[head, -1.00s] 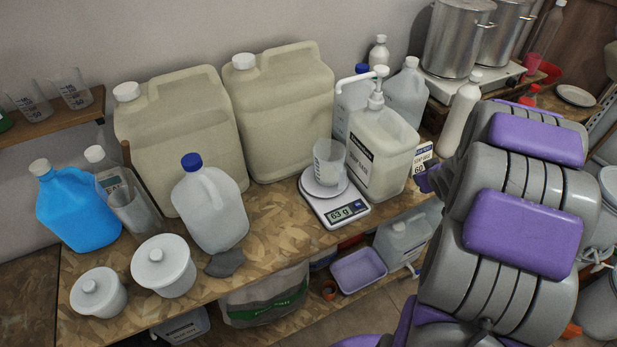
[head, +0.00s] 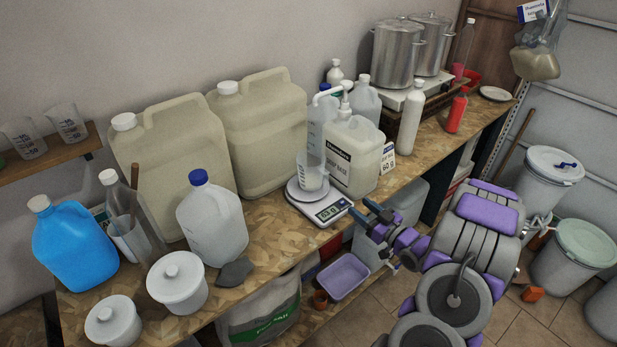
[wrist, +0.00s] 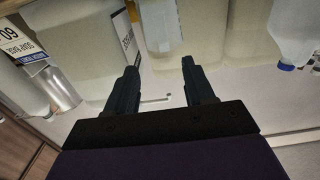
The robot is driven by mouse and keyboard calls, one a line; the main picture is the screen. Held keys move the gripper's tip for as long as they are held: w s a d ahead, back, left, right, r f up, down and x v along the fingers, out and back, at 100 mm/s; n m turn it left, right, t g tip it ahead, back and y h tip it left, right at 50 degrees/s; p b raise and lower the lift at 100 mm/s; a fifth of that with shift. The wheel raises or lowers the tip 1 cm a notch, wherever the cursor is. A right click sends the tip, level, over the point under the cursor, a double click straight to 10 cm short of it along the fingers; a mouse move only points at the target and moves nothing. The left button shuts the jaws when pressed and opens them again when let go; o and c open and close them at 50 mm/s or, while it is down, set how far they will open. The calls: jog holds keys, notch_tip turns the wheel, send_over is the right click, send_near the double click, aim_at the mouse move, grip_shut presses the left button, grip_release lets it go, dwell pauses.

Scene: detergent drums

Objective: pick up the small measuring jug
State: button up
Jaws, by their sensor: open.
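The small measuring jug (head: 311,171) is clear and stands upright on the round pan of the kitchen scale (head: 322,207). In the wrist view, which is upside down, a clear vessel that looks like this jug (wrist: 160,25) shows beyond and between the fingers. My gripper (head: 362,209) is at the bench's front edge, just right of the scale display, lower than the jug and apart from it. Its two dark fingers (wrist: 158,88) are spread with nothing held between them.
A labelled pump-top jerrycan (head: 352,160) stands close behind and right of the scale. Large beige drums (head: 262,135) stand behind left, a clear blue-capped bottle (head: 212,222) to the left. Other measuring jugs (head: 68,124) sit on the left shelf. A lilac tub (head: 343,276) is below.

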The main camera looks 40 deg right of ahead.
jog(key=b, duration=0.1)
send_near(327, 181)
jog(key=w, duration=0.4)
jog(key=shift+w+a+f, duration=0.2)
jog(key=shift+w+f, duration=0.05)
jog(key=shift+w, duration=0.1)
jog(key=shift+w+a+r+b, duration=0.15)
jog(key=shift+w+b, duration=0.15)
jog(key=shift+w, duration=1.2)
jog(key=shift+w+a+r+b, duration=0.15)
jog(key=shift+w+b, duration=0.1)
jog(key=shift+w, duration=1.3)
jog(key=shift+d, duration=0.15)
grip_shut()
